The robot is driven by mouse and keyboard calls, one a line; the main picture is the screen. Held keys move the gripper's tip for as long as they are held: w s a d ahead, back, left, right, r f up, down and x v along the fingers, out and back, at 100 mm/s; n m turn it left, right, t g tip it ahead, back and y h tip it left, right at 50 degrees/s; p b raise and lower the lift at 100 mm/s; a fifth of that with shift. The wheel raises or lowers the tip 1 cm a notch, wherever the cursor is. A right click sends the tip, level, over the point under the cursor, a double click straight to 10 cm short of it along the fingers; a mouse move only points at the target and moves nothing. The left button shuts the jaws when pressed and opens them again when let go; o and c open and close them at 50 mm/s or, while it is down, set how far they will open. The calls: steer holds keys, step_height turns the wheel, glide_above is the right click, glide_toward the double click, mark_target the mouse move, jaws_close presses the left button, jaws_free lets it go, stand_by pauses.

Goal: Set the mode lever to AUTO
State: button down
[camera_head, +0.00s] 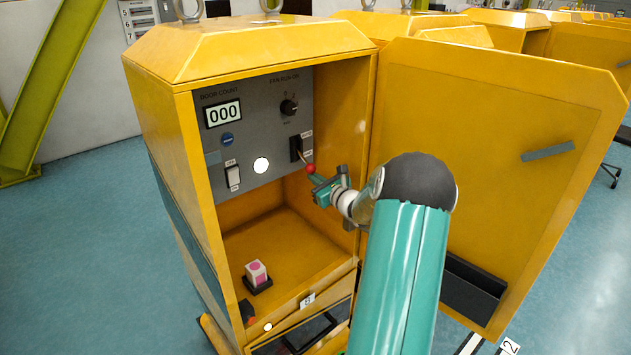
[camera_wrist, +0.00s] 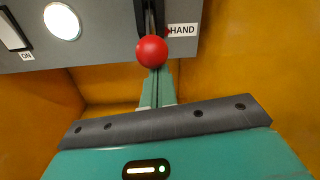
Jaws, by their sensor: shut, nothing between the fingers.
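The mode lever has a red ball knob (camera_head: 310,168) and sticks out of a dark slot (camera_head: 296,149) on the grey control panel. It is tilted down, with the knob low by the lower end of the slot. In the wrist view the red ball (camera_wrist: 152,51) is beside the HAND label (camera_wrist: 183,30). A label by the top of the slot is too small to read. My gripper (camera_head: 317,181) is just below the knob. In the wrist view its teal fingers (camera_wrist: 157,78) are together and empty under the ball; whether they touch it I cannot tell.
The yellow cabinet (camera_head: 165,130) stands open, its door (camera_head: 480,150) swung out to the right beside my arm. The panel also carries a rotary knob (camera_head: 289,107), a 000 display (camera_head: 223,113) and a white switch (camera_head: 233,177). A pink-and-white cube (camera_head: 257,272) sits on the cabinet floor.

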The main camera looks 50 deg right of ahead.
steer(key=shift+s+r, duration=0.1)
steer(key=shift+s+r+g, duration=0.15)
steer(key=shift+r+g, duration=0.1)
steer(key=shift+g, duration=0.15)
steer(key=shift+s+a+r, duration=0.1)
steer(key=shift+r, duration=0.1)
steer(key=r+g, duration=0.1)
steer(key=g, duration=0.1)
steer(key=s+r+g, duration=0.1)
steer(key=r, duration=0.1)
steer(key=shift+s+a+g+y, duration=0.1)
steer(key=shift+g+y, duration=0.3)
step_height(320, 180, up, 7)
steer(key=g, duration=0.5)
glide_above(315, 169)
steer(key=s, duration=0.2)
steer(key=shift+w+f+n+y, duration=0.2)
steer(key=shift+n+y, duration=0.1)
steer(key=shift+w+r, duration=0.1)
steer(key=shift+r, duration=0.15)
